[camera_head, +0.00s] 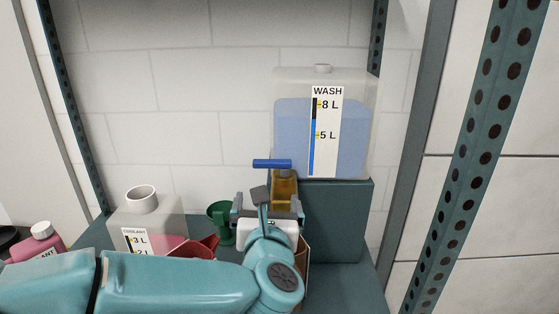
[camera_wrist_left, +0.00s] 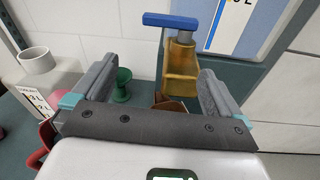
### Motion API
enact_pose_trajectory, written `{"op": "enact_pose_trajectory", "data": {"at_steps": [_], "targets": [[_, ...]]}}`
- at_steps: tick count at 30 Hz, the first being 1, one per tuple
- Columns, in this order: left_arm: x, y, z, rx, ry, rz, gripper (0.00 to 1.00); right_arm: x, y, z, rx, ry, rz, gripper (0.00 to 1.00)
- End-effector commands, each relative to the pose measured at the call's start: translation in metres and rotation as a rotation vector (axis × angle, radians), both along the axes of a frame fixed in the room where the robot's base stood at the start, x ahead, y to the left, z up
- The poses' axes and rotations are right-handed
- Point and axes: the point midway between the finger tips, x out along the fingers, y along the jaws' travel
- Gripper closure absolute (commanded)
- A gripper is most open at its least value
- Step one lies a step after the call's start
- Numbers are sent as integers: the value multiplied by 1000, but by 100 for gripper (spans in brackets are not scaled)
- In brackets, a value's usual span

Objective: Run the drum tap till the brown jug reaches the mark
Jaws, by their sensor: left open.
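The translucent WASH drum (camera_head: 357,125) stands on a teal block, its blue liquid level close to the 8 L mark. Its tap has a brass body (camera_head: 284,190) and a blue lever (camera_head: 272,163) lying crosswise; both also show in the left wrist view, the body (camera_wrist_left: 182,62) and the lever (camera_wrist_left: 185,21). No stream is visible. The brown jug (camera_wrist_left: 171,105) is below the tap, mostly hidden by my gripper; its mark and level cannot be seen. My left gripper (camera_head: 267,204) is open and empty, its fingers just short of the tap and lower than the lever. My right gripper is not in view.
A coolant container (camera_head: 118,222) with pink liquid stands at the left, near a red vessel (camera_head: 200,247) and a green funnel-shaped piece (camera_head: 220,222). A pink bottle (camera_head: 38,243) is at the far left. Perforated teal posts (camera_head: 492,110) frame the shelf. The teal block (camera_head: 340,215) borders the tap's right.

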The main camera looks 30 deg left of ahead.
Motion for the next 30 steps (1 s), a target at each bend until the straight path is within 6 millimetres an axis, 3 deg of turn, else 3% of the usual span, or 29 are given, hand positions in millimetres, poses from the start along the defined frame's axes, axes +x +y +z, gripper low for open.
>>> {"op": "enact_pose_trajectory", "data": {"at_steps": [7, 11, 14, 30], "targets": [[-21, -11, 27, -35, -112, -43, 0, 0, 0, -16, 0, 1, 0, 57], [-18, -15, 30, -35, -120, -57, 0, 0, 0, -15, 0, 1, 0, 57], [-5, -7, 31, -34, -118, -54, 0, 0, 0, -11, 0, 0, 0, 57], [102, 55, 31, -34, -116, -57, 0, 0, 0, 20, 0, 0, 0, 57]]}}
